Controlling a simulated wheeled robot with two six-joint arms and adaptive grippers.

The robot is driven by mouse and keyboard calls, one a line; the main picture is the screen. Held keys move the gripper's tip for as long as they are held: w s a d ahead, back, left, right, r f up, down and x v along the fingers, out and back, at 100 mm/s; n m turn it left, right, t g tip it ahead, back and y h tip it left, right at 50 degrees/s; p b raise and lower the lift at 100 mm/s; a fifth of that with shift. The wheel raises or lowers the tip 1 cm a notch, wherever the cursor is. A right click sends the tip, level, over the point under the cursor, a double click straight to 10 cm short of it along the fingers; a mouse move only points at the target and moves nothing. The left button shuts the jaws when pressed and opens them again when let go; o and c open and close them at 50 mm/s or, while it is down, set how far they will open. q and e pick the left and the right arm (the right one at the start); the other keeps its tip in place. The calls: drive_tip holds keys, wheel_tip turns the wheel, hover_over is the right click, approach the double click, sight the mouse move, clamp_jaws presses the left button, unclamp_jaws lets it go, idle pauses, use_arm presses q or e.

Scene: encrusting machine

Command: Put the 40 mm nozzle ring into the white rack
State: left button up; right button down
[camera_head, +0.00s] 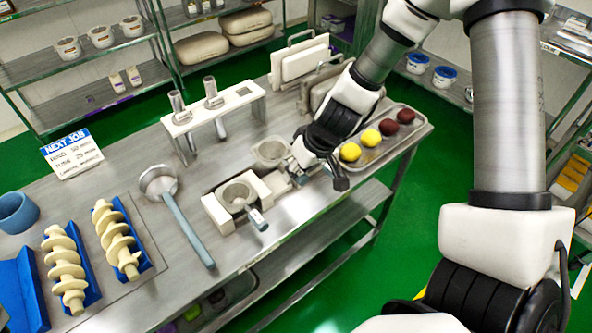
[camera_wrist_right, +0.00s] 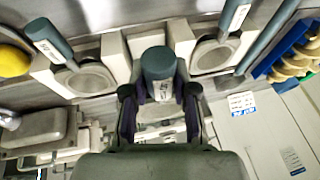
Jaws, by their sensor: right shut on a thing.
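The white rack (camera_head: 215,212) stands low near the table's front edge; it also shows in the right wrist view (camera_wrist_right: 115,58). My left gripper is out of view.
A tray (camera_head: 428,128) with yellow and dark red balls lies beyond my right gripper. A white stand (camera_head: 245,92) with upright tubes is behind the rack. A long-handled strainer (camera_head: 190,228), cream screws on blue holders (camera_head: 128,240) and a sign (camera_head: 72,153) are to the left.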

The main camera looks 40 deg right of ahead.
drive_tip(key=shift+f+b, duration=1.2)
drive_tip(key=shift+f, duration=0.3)
drive_tip(key=shift+f+b, duration=2.15)
drive_tip(key=shift+f, duration=0.1)
drive_tip(key=c, duration=0.6)
unclamp_jaws()
drive_tip(key=shift+c, duration=0.2)
drive_tip(key=shift+r, duration=0.1)
